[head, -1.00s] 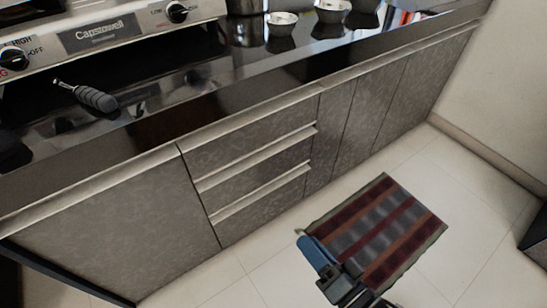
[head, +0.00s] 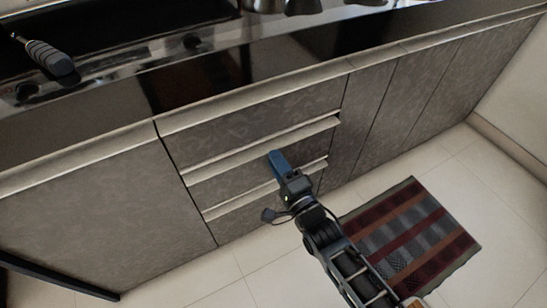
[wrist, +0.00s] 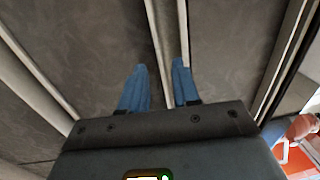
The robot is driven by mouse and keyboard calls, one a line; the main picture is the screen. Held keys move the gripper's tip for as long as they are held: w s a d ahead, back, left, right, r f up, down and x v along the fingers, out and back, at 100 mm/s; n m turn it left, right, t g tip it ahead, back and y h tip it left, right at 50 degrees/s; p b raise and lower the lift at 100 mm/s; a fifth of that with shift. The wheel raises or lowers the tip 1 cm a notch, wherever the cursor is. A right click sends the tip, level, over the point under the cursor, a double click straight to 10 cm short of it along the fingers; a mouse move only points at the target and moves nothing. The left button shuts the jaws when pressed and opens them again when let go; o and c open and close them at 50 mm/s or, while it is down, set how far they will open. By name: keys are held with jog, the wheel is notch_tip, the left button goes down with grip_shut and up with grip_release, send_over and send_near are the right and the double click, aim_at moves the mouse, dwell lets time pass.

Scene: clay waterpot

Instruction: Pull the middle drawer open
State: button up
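The middle drawer (head: 232,180) is the grey patterned front in the stack of three, and looks shut. Its long pale handle lip (head: 225,163) runs along its top edge. My gripper (head: 278,158) has its blue fingertips just in front of this lip, right of its middle. In the wrist view my gripper (wrist: 160,78) has its two blue fingers apart, one on each side of a pale rail (wrist: 160,45), with nothing clamped. Whether the fingers touch the rail cannot be told.
The top drawer (head: 250,115) and bottom drawer (head: 250,214) lie above and below and look shut. A striped mat (head: 415,240) lies on the tiled floor to the right. A dark countertop (head: 200,75) runs above. The floor (head: 220,270) in front is clear.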

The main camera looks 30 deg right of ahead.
jog(key=shift+w+r, duration=0.1)
jog(key=shift+w, duration=1)
grip_shut()
dwell(0.7)
